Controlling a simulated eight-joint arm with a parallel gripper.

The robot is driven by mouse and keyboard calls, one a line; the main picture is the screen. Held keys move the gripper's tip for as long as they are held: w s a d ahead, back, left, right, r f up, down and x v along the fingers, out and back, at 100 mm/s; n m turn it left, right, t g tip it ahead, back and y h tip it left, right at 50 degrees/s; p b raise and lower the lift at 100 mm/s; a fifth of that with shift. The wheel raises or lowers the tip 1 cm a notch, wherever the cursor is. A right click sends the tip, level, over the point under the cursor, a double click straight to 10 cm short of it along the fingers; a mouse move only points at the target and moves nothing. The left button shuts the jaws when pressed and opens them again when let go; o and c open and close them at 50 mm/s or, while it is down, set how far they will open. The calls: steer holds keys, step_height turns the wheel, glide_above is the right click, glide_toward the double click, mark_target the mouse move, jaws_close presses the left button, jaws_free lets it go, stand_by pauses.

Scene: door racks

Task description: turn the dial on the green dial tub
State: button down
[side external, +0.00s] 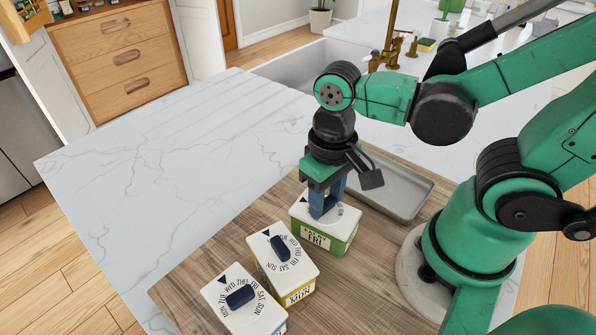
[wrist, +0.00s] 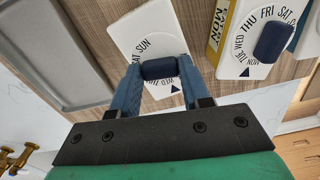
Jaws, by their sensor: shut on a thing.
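The green dial tub (side external: 342,240) has a white top, a green lower body and a front label that appears to read FRI. My gripper (side external: 325,210) points down onto its top, with blue fingers. In the wrist view my gripper (wrist: 160,72) is shut on the dark blue dial knob (wrist: 160,67), one finger at each end of it. SAT and SUN show beside the knob on the white top (wrist: 150,33), and a dark triangle mark sits near the right finger. The fingers hide part of the day ring. In the side view the knob is hidden by the fingers.
A yellow dial tub (side external: 300,284) and a blue dial tub (side external: 225,318) stand to the front left on the wooden board (side external: 360,290), each with a dark knob. A grey tray (side external: 405,192) lies behind the green tub. The marble counter (side external: 150,170) at left is clear.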

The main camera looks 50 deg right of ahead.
mark_target(327, 201)
steer(key=n, duration=0.3)
steer(key=shift+n, duration=2.4)
steer(key=shift+c, duration=2)
jaws_free()
steer(key=shift+r, duration=0.15)
steer(key=shift+r, duration=2.7)
